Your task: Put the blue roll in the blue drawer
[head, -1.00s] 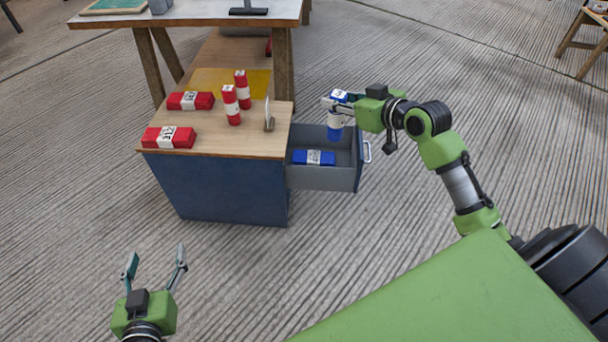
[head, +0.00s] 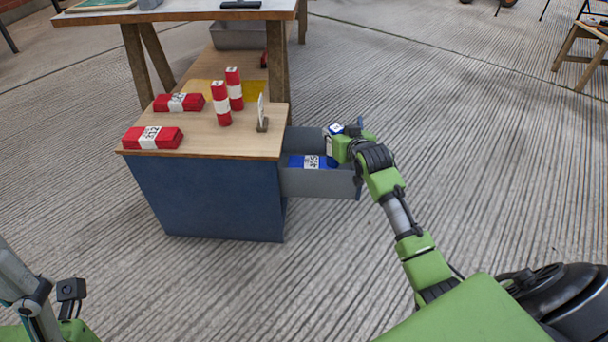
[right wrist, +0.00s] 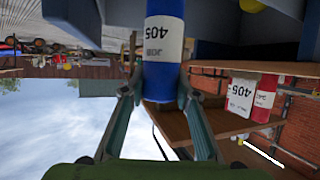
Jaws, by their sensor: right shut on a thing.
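My right gripper (head: 343,147) is shut on a blue roll (head: 336,129) with a white label band, held upright at the right part of the open drawer (head: 318,185). In the right wrist view the roll (right wrist: 164,65) stands between the two fingers, its label reading 405. My gripper and wrist hide its lower part in the head view, so I cannot tell whether it touches the drawer floor. Another blue roll (head: 310,161) lies in the drawer. The drawer sticks out from the right side of the blue cabinet (head: 210,195). Of my left arm, only links show at lower left.
Two red rolls (head: 152,138) (head: 179,102) lie on the wooden cabinet top, and two more (head: 221,104) (head: 234,89) stand there. A small sign (head: 262,115) stands at the top's right edge. A table (head: 190,12) is behind.

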